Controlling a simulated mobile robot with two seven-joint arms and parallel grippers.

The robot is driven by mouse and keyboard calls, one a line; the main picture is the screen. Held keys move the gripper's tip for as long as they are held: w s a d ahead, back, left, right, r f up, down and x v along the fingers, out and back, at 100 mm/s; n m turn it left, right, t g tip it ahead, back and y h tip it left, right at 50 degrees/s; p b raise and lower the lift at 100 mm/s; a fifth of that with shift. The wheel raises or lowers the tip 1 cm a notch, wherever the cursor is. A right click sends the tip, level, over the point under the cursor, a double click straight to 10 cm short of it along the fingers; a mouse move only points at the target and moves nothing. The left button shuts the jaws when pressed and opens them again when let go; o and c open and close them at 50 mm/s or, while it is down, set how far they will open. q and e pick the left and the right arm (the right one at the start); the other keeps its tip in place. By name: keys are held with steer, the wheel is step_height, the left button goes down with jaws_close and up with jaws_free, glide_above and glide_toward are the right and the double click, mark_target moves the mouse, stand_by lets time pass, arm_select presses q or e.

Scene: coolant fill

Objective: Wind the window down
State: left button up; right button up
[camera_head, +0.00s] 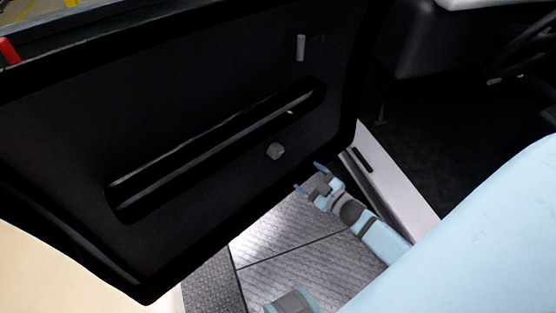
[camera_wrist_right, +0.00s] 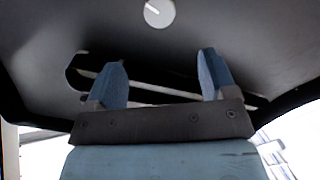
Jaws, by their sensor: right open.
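The black door panel (camera_head: 200,100) stands open at left in the head view. A small grey knob (camera_head: 275,151) sticks out of its lower right part; any crank arm under it is too dark to make out. A round pale knob (camera_wrist_right: 159,13) shows at the top of the right wrist view, beyond my fingers and apart from them. My right gripper (camera_head: 309,180) is open and empty, just below and right of the grey knob. Its two blue fingers (camera_wrist_right: 162,68) point toward the door panel. My left gripper is not in view. The window glass is not clearly visible.
A long slot-like armrest (camera_head: 214,151) crosses the panel. A grey handle (camera_head: 301,47) sits at its upper right, and a red pin (camera_head: 8,50) at the top left. The pale door sill (camera_head: 398,180) lies right of my gripper, above patterned metal flooring (camera_head: 290,235).

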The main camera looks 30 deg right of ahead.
mark_target(278, 153)
steer(key=w, duration=0.4)
steer(key=w+a+b, duration=0.1)
steer(key=w, duration=0.3)
steer(key=w+b, duration=0.1)
steer(key=w, duration=0.3)
steer(key=shift+w+a+f, duration=0.1)
steer(key=shift+w+a, duration=0.15)
steer(key=shift+a, duration=0.15)
steer(key=shift+w+a, duration=0.1)
steer(key=shift+w, duration=0.5)
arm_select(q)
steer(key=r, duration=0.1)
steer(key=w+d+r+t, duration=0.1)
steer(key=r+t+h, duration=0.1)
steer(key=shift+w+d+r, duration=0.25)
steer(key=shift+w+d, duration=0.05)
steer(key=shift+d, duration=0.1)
arm_select(e)
steer(key=c, duration=0.9)
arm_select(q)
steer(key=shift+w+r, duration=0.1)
